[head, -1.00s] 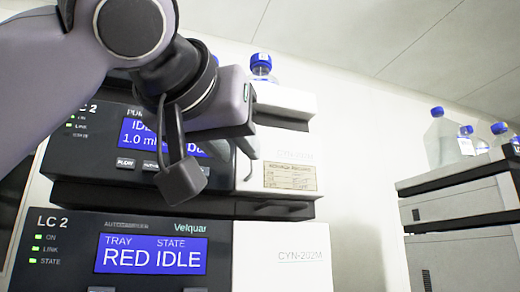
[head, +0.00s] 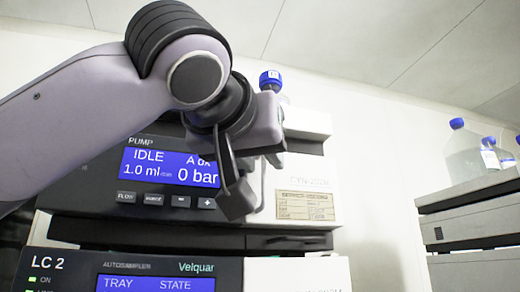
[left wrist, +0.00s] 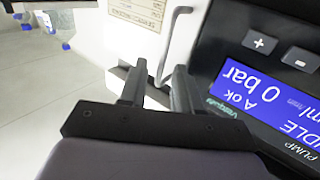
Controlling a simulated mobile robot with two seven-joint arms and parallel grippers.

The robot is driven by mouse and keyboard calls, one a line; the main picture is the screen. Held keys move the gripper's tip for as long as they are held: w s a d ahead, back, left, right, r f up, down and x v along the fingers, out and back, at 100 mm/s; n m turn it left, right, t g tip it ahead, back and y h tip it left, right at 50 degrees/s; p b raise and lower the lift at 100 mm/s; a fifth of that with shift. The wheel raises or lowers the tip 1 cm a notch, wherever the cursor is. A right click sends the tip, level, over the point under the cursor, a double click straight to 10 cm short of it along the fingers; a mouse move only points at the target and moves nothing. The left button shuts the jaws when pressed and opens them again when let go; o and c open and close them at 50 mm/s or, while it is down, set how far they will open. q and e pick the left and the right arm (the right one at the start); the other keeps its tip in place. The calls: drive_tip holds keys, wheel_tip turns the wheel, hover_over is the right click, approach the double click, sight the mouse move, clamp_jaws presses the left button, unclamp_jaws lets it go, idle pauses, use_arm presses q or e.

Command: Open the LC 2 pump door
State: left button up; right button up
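The LC 2 pump (head: 95,190) has a dark front with a lit blue screen reading IDLE and 0 bar. Its white door (head: 322,178) at the right appears closed and carries a paper label. A thin grey bar handle (left wrist: 174,40) stands out from the door (left wrist: 140,45) in the left wrist view. My left gripper (head: 254,182) is in front of the handle side of the door. Its fingers are apart (left wrist: 157,92), with the handle's end between them; I cannot tell whether they touch it. In the head view the gripper partly hides the handle. My right gripper is out of view.
The autosampler (head: 145,266) sits below the pump. A blue-capped bottle (head: 270,80) stands on top, behind my gripper. At the right, another stack (head: 470,205) carries several blue-capped bottles (head: 467,150). A stretch of pale wall (head: 385,190) separates the stacks.

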use_arm(q)
drive_tip(key=shift+c, duration=0.3)
clamp_jaws()
drive_tip(key=shift+r, duration=0.15)
idle(1.0)
